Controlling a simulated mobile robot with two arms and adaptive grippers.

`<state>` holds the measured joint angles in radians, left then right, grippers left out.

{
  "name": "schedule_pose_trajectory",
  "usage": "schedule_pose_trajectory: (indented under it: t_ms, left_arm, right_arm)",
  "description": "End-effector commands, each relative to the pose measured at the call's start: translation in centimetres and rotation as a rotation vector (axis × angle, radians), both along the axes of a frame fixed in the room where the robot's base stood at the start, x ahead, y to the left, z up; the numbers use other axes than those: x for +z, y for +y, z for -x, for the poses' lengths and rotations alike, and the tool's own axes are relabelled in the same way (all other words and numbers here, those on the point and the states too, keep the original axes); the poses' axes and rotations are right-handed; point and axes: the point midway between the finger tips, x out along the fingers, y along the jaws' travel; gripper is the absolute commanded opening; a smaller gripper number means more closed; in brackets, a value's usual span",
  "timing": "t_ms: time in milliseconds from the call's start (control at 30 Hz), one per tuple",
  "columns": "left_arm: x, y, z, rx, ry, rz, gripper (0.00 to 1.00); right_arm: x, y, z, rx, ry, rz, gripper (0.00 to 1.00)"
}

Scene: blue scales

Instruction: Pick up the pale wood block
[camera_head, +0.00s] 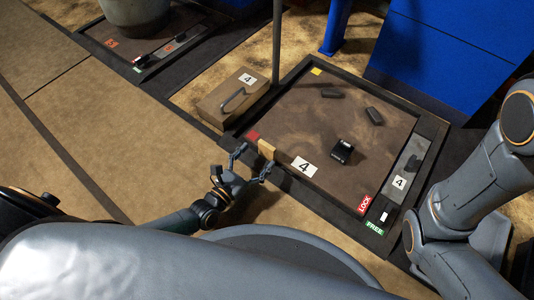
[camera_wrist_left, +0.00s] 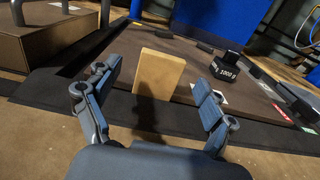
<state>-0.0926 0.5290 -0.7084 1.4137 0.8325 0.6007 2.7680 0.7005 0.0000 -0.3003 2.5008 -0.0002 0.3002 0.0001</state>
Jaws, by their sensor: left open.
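The pale wood block (camera_head: 266,149) stands upright at the near left edge of the brown weighing plate, between the red square and the white "4" label. In the left wrist view the block (camera_wrist_left: 159,72) stands ahead, centred between the fingers. My left gripper (camera_head: 251,166) is open at the near side of the plate. In the left wrist view its fingers (camera_wrist_left: 152,90) are spread wide on either side of the block, with no contact visible. My right gripper is not in view; a grey arm of mine shows at the right of the head view.
The brown plate (camera_head: 320,125) has a raised dark frame. A black weight marked 1000 g (camera_wrist_left: 226,66) and dark bars (camera_head: 374,116) lie on it. A wooden box (camera_head: 232,98) with a handle stands at the left, near a thin post (camera_head: 277,45). Floor on the near left is clear.

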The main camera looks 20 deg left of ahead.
Motion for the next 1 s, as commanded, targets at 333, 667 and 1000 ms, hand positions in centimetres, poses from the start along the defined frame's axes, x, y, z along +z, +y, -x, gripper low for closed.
schedule_pose_trajectory:
  t_ms: [333, 667, 1000]
  left_arm:
    - [0.1, -1.8, -4.2, 0.001, -0.004, 0.001, 0.83]
    - [0.3, -1.9, -4.6, 0.0, -0.001, 0.0, 0.75]
    - [0.3, -1.9, -4.6, 0.0, -0.001, -0.001, 0.28]
  right_arm:
    - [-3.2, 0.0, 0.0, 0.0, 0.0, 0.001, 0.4]
    - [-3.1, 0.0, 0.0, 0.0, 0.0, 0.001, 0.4]
    - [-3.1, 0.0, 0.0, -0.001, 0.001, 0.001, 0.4]
